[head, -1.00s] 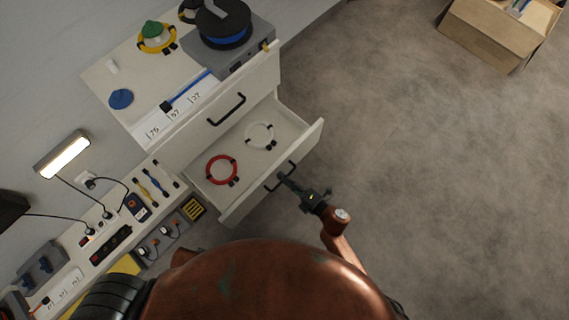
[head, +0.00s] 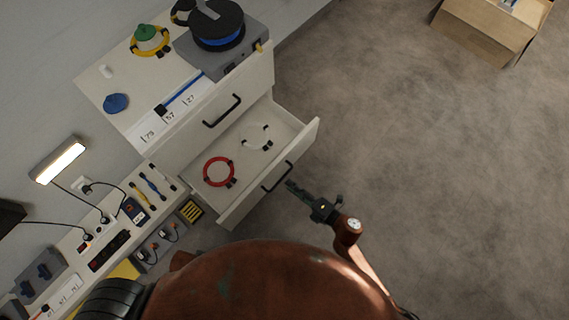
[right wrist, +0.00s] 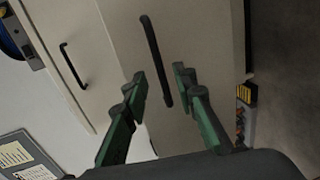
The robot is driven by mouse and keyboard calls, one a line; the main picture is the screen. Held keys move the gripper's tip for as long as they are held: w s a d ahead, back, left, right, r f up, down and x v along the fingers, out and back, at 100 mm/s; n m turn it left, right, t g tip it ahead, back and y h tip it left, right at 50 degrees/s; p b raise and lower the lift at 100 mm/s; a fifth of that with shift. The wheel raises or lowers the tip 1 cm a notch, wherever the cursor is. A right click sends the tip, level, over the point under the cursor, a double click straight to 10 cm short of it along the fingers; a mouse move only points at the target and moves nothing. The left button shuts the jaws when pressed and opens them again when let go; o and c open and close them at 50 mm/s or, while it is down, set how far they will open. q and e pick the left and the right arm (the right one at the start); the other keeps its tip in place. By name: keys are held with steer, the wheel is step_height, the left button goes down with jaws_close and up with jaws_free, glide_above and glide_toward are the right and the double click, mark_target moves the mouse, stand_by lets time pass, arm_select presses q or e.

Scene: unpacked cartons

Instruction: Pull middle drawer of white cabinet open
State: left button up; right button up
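The white cabinet (head: 190,128) stands at the left in the head view. Its top drawer is shut, with a black handle (head: 222,110). The drawer below it (head: 238,165) is pulled well out, with a red cable ring (head: 206,177) and a white cable ring (head: 247,137) inside. My right gripper (head: 290,185) is just off this drawer's black handle (head: 277,177). In the right wrist view the gripper (right wrist: 160,78) is open, its green fingers apart, with the handle (right wrist: 154,60) ahead between them. Drawers lower down are hidden. My left gripper is out of view.
On the cabinet top are a cable reel (head: 215,28) on a grey box, a green-topped yellow ring (head: 150,40) and a blue item (head: 116,103). A lamp (head: 58,160) and tool bench are at the left. A carton (head: 490,30) stands far right; the floor between is clear.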

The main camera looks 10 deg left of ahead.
steer(key=v, duration=0.6)
stand_by(0.4)
